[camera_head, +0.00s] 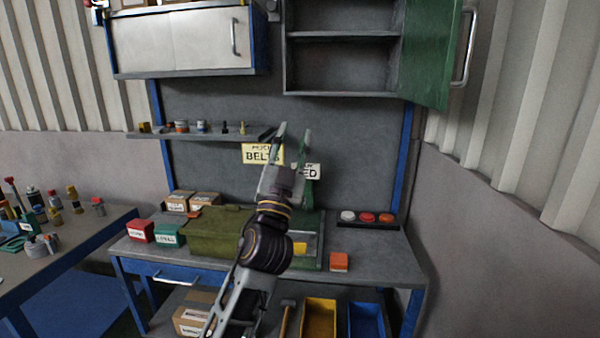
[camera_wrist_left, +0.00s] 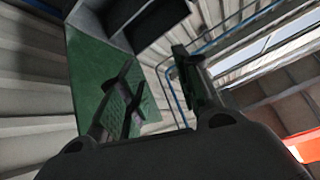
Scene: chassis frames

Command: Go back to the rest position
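My left gripper (camera_head: 295,132) is raised in front of the workbench's back panel, its fingers pointing up and apart with nothing between them. In the left wrist view the same gripper (camera_wrist_left: 152,66) shows two spread fingers and an empty gap. Behind them are the green cabinet door (camera_wrist_left: 88,75) and the ribbed wall. My left arm (camera_head: 265,245) reaches up from the bottom and hides part of the bench top. My right gripper is in neither view.
The wall cabinet's green door (camera_head: 430,50) stands open at upper right. A shelf (camera_head: 200,134) with small parts is left of my gripper. A green case (camera_head: 215,230), small boxes and a tray of buttons (camera_head: 368,218) sit on the bench. Another table (camera_head: 70,250) stands left.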

